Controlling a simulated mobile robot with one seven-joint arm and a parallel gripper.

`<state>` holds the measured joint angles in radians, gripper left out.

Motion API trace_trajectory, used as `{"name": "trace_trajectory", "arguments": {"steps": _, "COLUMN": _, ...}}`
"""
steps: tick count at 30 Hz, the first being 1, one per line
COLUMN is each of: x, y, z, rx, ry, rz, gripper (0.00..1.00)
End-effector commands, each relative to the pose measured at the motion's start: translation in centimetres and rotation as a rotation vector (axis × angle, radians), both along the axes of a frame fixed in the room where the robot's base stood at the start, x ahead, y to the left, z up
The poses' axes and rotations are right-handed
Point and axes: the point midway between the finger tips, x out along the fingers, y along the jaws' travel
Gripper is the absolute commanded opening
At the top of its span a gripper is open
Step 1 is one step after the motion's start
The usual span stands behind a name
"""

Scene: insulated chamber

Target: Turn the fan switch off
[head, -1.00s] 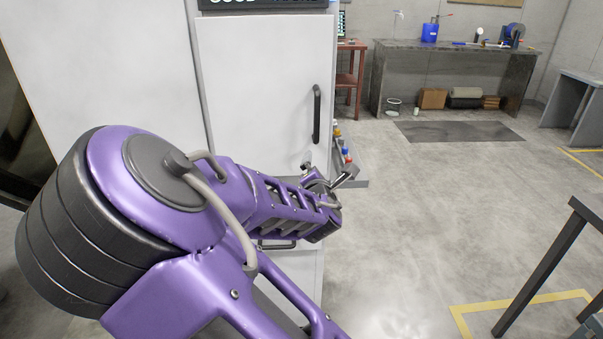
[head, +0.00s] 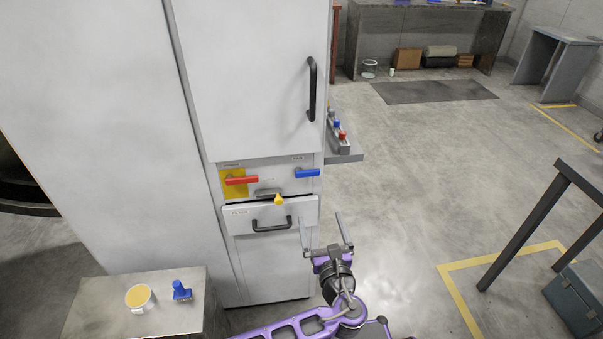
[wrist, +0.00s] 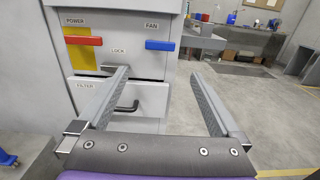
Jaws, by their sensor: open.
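The fan switch is a blue handle (head: 307,173) on the right of the cabinet's control panel; it lies horizontal. In the wrist view the blue handle (wrist: 160,45) sits under the label FAN, ahead of and above the fingers. My gripper (head: 328,235) is in front of the cabinet's right edge, below and apart from the fan switch. In the wrist view my gripper (wrist: 160,90) has its two fingers wide apart with nothing between them.
A red power handle (head: 241,180) on a yellow plate is left of the fan switch. A yellow knob (head: 278,199) and a filter drawer (head: 245,219) are below. A small table (head: 90,298) holds a cup and a blue object.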

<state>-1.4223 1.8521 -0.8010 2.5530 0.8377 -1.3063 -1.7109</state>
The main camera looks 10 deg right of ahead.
Motion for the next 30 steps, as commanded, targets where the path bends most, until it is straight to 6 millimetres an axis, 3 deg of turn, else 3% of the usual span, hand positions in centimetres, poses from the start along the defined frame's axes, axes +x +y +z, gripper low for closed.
{"name": "trace_trajectory", "arguments": {"steps": 21, "x": 5.8, "y": -0.2, "z": -0.7, "rx": -0.003, "ry": -0.004, "rz": -0.001, "gripper": 1.0}}
{"name": "trace_trajectory", "arguments": {"steps": 30, "x": 12.5, "y": -0.1, "z": 0.0, "rx": -0.004, "ry": -0.002, "rz": 0.001, "gripper": 1.0}}
